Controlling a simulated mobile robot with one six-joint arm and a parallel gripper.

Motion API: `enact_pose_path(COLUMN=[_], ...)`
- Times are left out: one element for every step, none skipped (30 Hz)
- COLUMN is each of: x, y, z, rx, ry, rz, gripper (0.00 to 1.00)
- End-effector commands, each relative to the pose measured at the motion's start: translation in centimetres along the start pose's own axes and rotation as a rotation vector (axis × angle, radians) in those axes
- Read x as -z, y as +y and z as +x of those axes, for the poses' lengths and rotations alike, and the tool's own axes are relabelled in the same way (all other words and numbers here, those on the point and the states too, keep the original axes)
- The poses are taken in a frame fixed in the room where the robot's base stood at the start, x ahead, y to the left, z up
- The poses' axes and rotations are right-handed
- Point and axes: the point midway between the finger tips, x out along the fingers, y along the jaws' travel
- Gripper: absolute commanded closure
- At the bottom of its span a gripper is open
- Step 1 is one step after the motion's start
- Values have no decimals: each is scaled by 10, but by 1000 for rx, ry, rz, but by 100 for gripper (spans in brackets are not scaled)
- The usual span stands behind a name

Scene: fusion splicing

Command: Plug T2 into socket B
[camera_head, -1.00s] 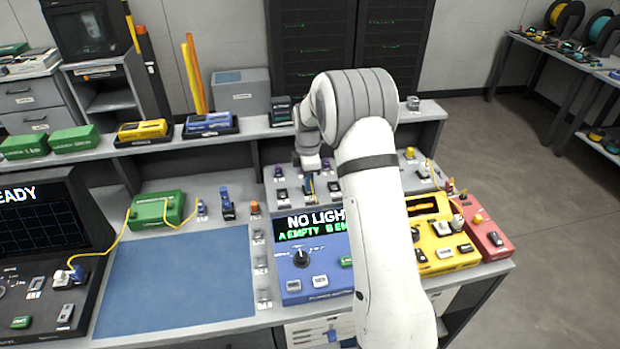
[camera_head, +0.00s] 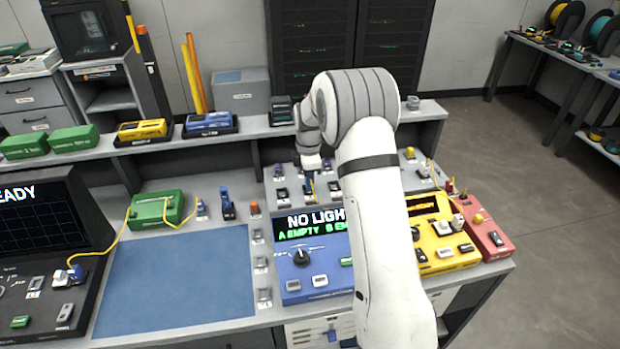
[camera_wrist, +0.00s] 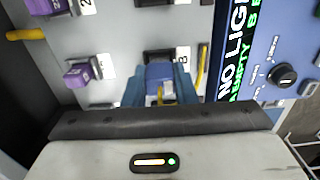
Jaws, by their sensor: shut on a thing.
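My gripper (camera_wrist: 160,92) is shut on a blue plug (camera_wrist: 159,74) with a yellow lead, seen in the wrist view. No label is readable on this plug, so I cannot confirm it as T2. The plug is just in front of a dark socket (camera_wrist: 157,54) with a label reading B beside it. Whether the plug touches or enters the socket cannot be told. In the head view my gripper (camera_head: 309,188) is over the grey socket panel (camera_head: 268,184), partly hidden by my arm.
A blue meter (camera_head: 291,277) in front of the panel shows "NO LIGH" and "A EMPTY B EM", cut off by my arm. Purple plugs (camera_wrist: 77,75) sit on the panel beside the held plug. A yellow device (camera_head: 443,262) stands right; a blue mat (camera_head: 175,285) lies clear at left.

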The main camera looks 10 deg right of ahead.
Motion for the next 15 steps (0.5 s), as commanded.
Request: enact_pose_path(x=[0,0,0,0,0,0,0,0,0,0,0,-1,-1,-1,-1], y=[0,0,0,0,0,0,0,0,0,0,0,0,0,0,0], z=[1,1,2,3,3,4,5,6,6,7,8,8,9,10,10], rx=[0,0,0,0,0,1,1,1,1,1,1,1,1,1,1], ry=[0,0,0,0,0,0,0,0,0,0,0,0,0,0,0], rz=[0,0,0,0,1,1,1,1,1,1,1,1,1,1,1], gripper=[97,97,97,97,97,97,97,97,97,97,97,97,97,97,97])
